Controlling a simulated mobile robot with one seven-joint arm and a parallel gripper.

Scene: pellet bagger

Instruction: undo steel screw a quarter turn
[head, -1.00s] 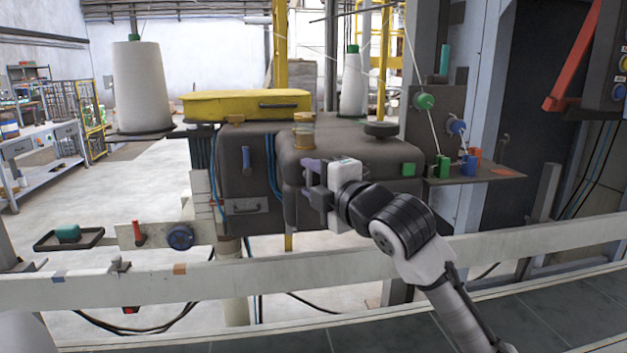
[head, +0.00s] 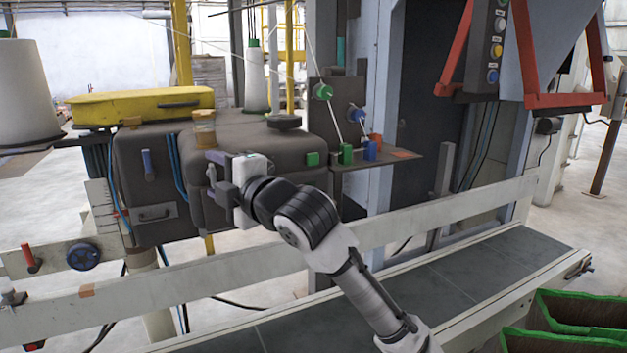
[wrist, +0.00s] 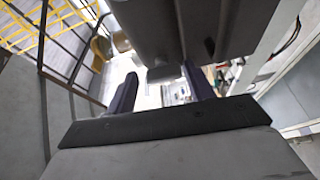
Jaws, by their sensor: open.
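My gripper (head: 214,175) is in front of the dark grey sewing-machine head (head: 260,140), below its amber-topped cup. In the wrist view its two purple-grey fingers (wrist: 163,90) stand apart, with no held thing between them. A small grey winged piece (head: 14,298), which could be the steel screw, sits on the pale rail at the far left of the head view. It is well left of my gripper and too small to make out its turn. I cannot pick out a screw in the wrist view.
A dark conveyor belt (head: 440,283) runs in front. Green-rimmed bins (head: 570,325) stand at the lower right.

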